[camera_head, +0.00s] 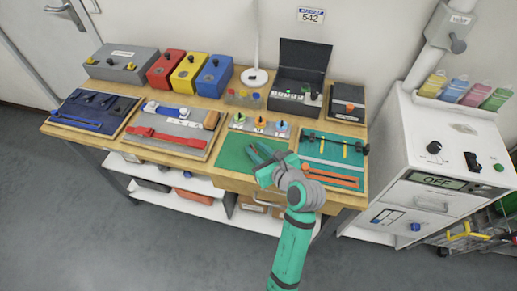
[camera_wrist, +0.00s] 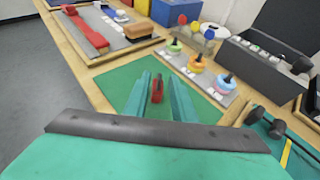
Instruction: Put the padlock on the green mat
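The green mat (camera_head: 236,154) lies at the front edge of the workbench, and it fills the middle of the wrist view (camera_wrist: 118,80). A small red item with a dark top, which looks like the padlock (camera_wrist: 157,96), shows between my fingertips over the mat. It seems to stand on the mat, though its base is hard to make out. My gripper (camera_head: 262,157) is low over the mat. In the wrist view its fingers (camera_wrist: 159,88) are on either side of the red item, with narrow gaps showing. The padlock cannot be made out in the head view.
Behind the mat is a grey board (camera_head: 258,124) with several coloured ringed pieces. A grey tray with red and blue straps (camera_head: 172,133) is left, and a teal tray with orange tools (camera_head: 333,149) is right. A black open case (camera_head: 299,88) stands behind.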

